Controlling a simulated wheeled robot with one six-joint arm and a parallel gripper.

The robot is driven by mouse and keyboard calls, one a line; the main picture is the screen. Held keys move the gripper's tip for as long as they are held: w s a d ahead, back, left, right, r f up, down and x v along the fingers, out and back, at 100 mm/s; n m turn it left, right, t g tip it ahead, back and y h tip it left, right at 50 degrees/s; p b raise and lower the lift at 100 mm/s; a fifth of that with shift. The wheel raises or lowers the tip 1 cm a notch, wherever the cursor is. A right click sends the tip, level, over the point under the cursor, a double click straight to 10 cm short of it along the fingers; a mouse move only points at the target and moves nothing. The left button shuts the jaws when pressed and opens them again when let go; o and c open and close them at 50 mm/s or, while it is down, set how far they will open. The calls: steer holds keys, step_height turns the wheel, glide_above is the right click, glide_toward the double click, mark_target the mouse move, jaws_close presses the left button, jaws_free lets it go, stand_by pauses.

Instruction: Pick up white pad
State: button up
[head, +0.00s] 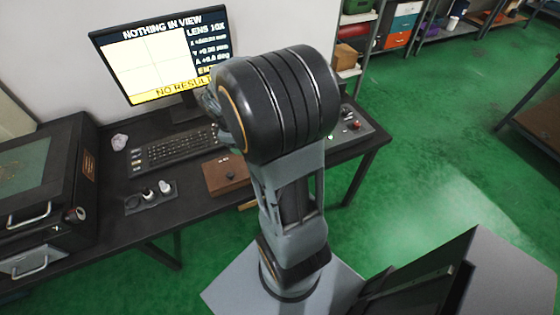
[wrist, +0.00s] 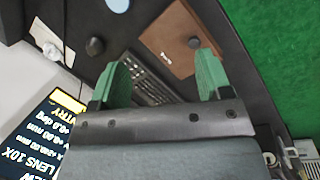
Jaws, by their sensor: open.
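My gripper (wrist: 162,66) shows in the wrist view with its two green fingers wide apart and nothing between them. In the head view my arm hides most of it. A small white piece (head: 165,187) is at the right end of a dark holder (head: 133,204) on the bench. I cannot tell for certain which of these is the white pad. Both are apart from my fingers.
A keyboard (head: 170,149) and a brown box (head: 224,174) with a dark knob stand on the bench. The monitor (head: 150,60) reads "NOTHING IN VIEW". A black machine (head: 75,190) stands at the left. A control panel (head: 352,128) is at the right end.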

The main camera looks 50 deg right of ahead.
steer(key=d+f+n+g, duration=0.1)
steer(key=d+f, duration=0.3)
steer(key=f, duration=0.1)
steer(key=s+d+f+n, duration=0.1)
steer(key=d+f+n, duration=0.1)
steer(key=d+f, duration=0.3)
steer(key=d+f+n+g+p, duration=0.1)
steer(key=d+f+n, duration=0.1)
steer(key=d+f, duration=0.2)
steer(key=shift+s+d+f+g+h, duration=0.15)
steer(key=shift+d+f+h, duration=0.05)
steer(key=shift+f, duration=0.6)
steer(key=shift+s+d+f+g+h, duration=0.15)
steer(key=shift+f+h, duration=0.05)
steer(key=shift+f, duration=0.55)
steer(key=shift+x, duration=3.2)
steer(key=shift+w+a+f, duration=0.1)
steer(key=shift+w+a, duration=0.05)
steer(key=shift+a, duration=0.05)
steer(key=c, duration=1.1)
